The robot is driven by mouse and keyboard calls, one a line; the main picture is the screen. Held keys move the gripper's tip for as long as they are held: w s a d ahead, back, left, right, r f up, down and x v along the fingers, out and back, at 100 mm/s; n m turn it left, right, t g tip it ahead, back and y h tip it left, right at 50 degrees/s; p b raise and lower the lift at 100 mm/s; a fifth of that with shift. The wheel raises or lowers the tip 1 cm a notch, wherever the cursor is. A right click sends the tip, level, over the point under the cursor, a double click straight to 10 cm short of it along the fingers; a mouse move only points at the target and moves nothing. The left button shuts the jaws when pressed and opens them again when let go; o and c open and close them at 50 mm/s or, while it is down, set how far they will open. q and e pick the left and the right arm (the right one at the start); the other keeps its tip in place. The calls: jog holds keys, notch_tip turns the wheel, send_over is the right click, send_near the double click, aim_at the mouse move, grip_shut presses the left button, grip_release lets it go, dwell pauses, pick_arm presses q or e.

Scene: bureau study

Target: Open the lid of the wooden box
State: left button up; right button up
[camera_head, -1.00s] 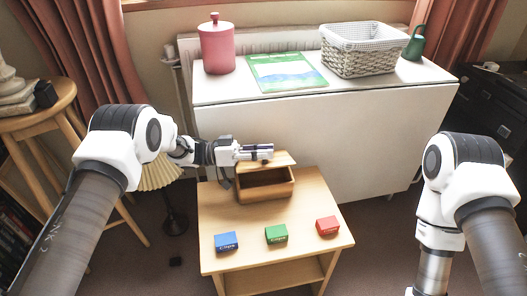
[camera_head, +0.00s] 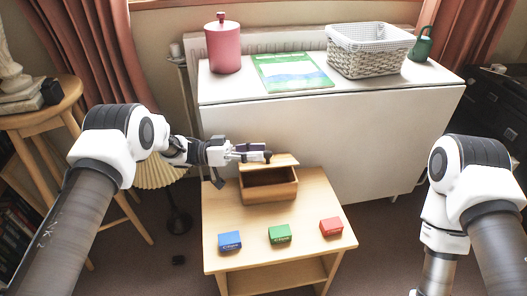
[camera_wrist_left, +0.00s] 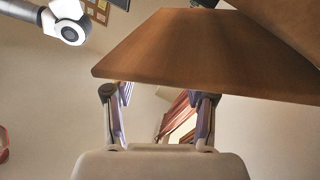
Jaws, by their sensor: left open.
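The wooden box (camera_head: 269,192) stands at the back of the small wooden table, and its dark inside shows from above. Its lid (camera_head: 284,161) is raised along the back edge, clear of the box's front rim. My left gripper (camera_head: 262,153) is open at the left part of the raised lid. In the left wrist view the brown lid panel (camera_wrist_left: 205,58) spans the top, just beyond the open fingers (camera_wrist_left: 161,100); nothing shows between them except background. I cannot tell whether a finger touches the lid. My right gripper is out of view.
Blue (camera_head: 230,241), green (camera_head: 280,233) and red (camera_head: 331,227) small boxes lie along the front of the small table (camera_head: 304,256). Behind is a white table (camera_head: 330,125) with a pink canister (camera_head: 223,48), a book (camera_head: 292,73) and a basket (camera_head: 368,60). A lamp shade (camera_head: 158,172) is below my left arm.

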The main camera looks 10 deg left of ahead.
pick_arm(q)
jog(key=a, duration=0.5)
jog(key=shift+s+a+f, duration=0.25)
jog(key=shift+a+f, duration=0.05)
jog(key=shift+f, duration=0.05)
dwell(0.3)
jog(key=a+f, duration=0.1)
jog(key=a, duration=1.1)
jog(key=shift+s, duration=0.4)
